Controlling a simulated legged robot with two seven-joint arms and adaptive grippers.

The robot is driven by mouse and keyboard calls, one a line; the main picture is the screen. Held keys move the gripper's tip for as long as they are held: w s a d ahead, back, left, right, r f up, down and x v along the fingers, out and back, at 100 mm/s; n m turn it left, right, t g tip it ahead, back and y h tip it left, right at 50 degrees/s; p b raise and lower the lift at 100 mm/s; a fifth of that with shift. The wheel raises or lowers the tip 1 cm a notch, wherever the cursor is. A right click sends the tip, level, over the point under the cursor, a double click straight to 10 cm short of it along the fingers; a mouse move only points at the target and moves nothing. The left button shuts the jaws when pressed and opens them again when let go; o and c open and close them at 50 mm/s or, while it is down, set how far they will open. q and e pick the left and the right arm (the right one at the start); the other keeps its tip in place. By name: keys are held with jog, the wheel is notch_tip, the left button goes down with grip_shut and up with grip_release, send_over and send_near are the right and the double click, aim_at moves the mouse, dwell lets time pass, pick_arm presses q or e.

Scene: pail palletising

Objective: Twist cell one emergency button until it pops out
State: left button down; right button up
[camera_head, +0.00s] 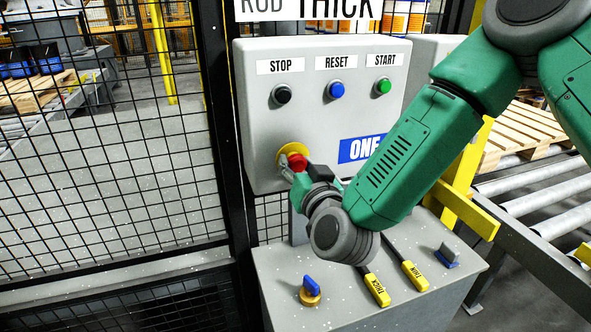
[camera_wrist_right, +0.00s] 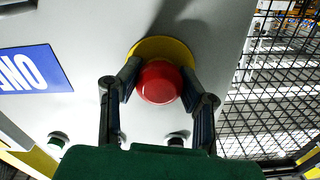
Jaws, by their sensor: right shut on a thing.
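The cell one emergency button is a red mushroom knob (camera_head: 295,161) on a yellow round plate (camera_head: 283,152), at the lower left of the grey control box (camera_head: 325,110) marked ONE. My right gripper (camera_head: 291,172) reaches it from the lower right in the head view. In the right wrist view, the red knob (camera_wrist_right: 159,82) sits between the two fingers of my right gripper (camera_wrist_right: 160,88), which are closed on its sides. The yellow plate (camera_wrist_right: 165,50) shows behind it. I cannot tell from these frames whether the knob is pressed in or out. My left gripper is not in view.
The box carries black STOP (camera_head: 282,94), blue RESET (camera_head: 336,90) and green START (camera_head: 383,87) buttons. Mesh fence (camera_head: 110,150) stands left, a roller conveyor (camera_head: 540,195) right.

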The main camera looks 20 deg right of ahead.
jog(key=shift+m+b, duration=0.8)
jog(key=shift+m, duration=1.1)
jog(key=o, duration=1.2)
jog(key=shift+o, duration=0.2)
jog(key=shift+d, duration=0.1)
jog(key=shift+s, duration=0.3)
jog(key=s, duration=0.6)
jog(key=shift+s+f, duration=0.15)
jog(key=shift+s, duration=0.2)
